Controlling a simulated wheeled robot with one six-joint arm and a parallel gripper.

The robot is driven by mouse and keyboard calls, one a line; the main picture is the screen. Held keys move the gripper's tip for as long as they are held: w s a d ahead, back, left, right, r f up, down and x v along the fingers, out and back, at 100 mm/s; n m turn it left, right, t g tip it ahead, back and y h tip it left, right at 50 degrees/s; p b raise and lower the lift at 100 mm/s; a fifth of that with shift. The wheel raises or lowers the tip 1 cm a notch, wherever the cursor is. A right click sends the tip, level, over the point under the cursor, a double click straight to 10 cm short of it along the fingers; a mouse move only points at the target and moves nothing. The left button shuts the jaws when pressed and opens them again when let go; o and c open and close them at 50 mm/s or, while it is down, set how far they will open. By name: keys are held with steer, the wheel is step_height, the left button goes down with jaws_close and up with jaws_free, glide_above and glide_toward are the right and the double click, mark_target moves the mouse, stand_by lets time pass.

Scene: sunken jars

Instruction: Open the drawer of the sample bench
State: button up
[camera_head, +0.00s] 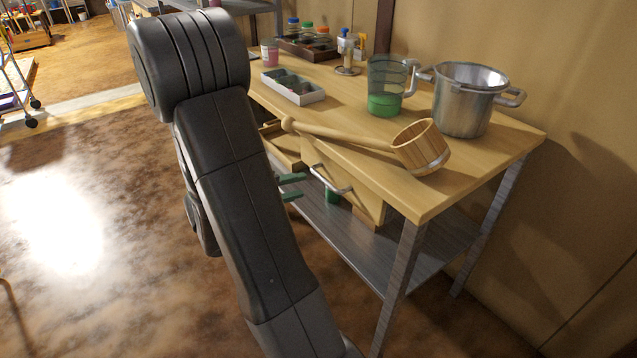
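The wooden sample bench (463,180) stands right of my arm. A light wood drawer front (354,196) with a silver bar handle (331,181) is under its top, on the long side facing me. Left of that front, a wooden drawer box (284,147) juts out from under the top, with part of its inside showing. My arm hides its left part, and I cannot tell whether it belongs to the same drawer. My gripper (294,187) shows two green fingertips, apart with nothing between them. They are just left of the handle in the picture; contact is not visible.
A wooden ladle (418,147) lies along the bench's front edge. A metal pot (464,101), a beaker with green liquid (385,88), a compartment tray (292,88) and several bottles stand on top. A grey lower shelf (345,232) is below. Open floor (75,200) lies left.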

steer(key=x, duration=0.7)
steer(key=shift+b, duration=0.45)
steer(key=shift+w+d, duration=0.1)
steer(key=shift+d, duration=0.05)
jaws_close()
